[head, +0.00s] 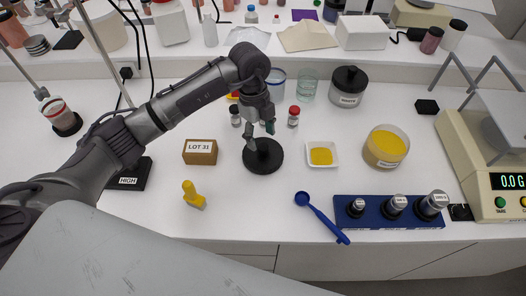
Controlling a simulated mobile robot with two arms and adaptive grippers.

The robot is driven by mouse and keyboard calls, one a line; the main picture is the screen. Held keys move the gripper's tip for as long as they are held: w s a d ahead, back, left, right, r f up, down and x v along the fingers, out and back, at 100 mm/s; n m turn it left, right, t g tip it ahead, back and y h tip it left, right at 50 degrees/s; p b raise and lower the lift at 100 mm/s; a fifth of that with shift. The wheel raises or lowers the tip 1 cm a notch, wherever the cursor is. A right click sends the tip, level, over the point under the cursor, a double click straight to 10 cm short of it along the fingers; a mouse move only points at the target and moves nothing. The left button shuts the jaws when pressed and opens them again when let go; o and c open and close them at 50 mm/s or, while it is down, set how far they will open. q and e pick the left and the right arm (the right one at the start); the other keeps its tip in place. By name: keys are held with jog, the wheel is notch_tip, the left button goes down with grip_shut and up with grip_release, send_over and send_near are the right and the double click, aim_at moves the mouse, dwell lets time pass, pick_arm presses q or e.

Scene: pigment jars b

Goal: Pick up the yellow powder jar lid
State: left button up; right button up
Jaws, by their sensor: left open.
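The yellow powder jar (386,147) stands open on the right half of the bench, with yellow powder inside. A black round lid (263,160), which looks like this jar's lid, lies flat on the white bench left of it. My left gripper (260,133) reaches in from the left and points down over the lid, its fingers apart and nothing between them. The fingertips overlap the lid's far part in the head view; I cannot tell whether they touch it. My right gripper is not in view.
Small vials (293,117) stand close behind the lid. A white dish of yellow powder (321,154) is to its right, a LOT 31 box (200,152) to its left. A blue scoop (321,217) and a blue weight block (392,212) lie nearer the front edge.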

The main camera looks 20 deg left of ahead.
aim_at(263, 146)
pick_arm(q)
jog(key=shift+d+f+p, duration=0.1)
jog(key=shift+f+p, duration=0.3)
jog(key=shift+f, duration=0.1)
notch_tip(263, 146, down, 4)
jog(key=shift+d+r+p, duration=0.15)
jog(key=shift+p, duration=0.7)
jog(key=shift+f, duration=0.45)
grip_shut()
